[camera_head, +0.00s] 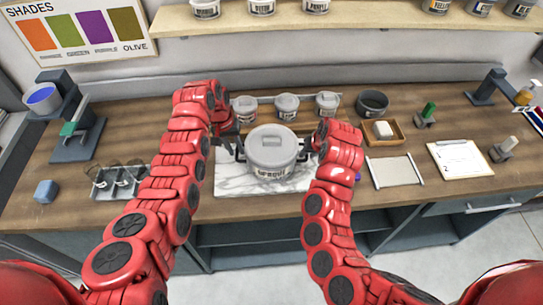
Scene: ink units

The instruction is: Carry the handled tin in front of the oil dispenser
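The handled tin (272,151) is a large, pale grey, lidded pot with a label on its front and dark handles at its sides. It is upright over a white marble slab (232,184); I cannot tell whether it touches the slab. My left gripper (238,148) is at the tin's left handle, and my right gripper (305,149) is at its right handle. The fingers are small and dark against the handles, so their closure is unclear. A grey stand with a blue-filled cup (42,97) is at the far left; I cannot tell whether it is the oil dispenser.
Several small grey tins (287,107) and a dark bowl (373,103) stand behind. A wooden tray (382,132), a light mat (395,171) and a clipboard (460,158) are to the right. A grey rack (117,183) and blue block (46,191) are to the left.

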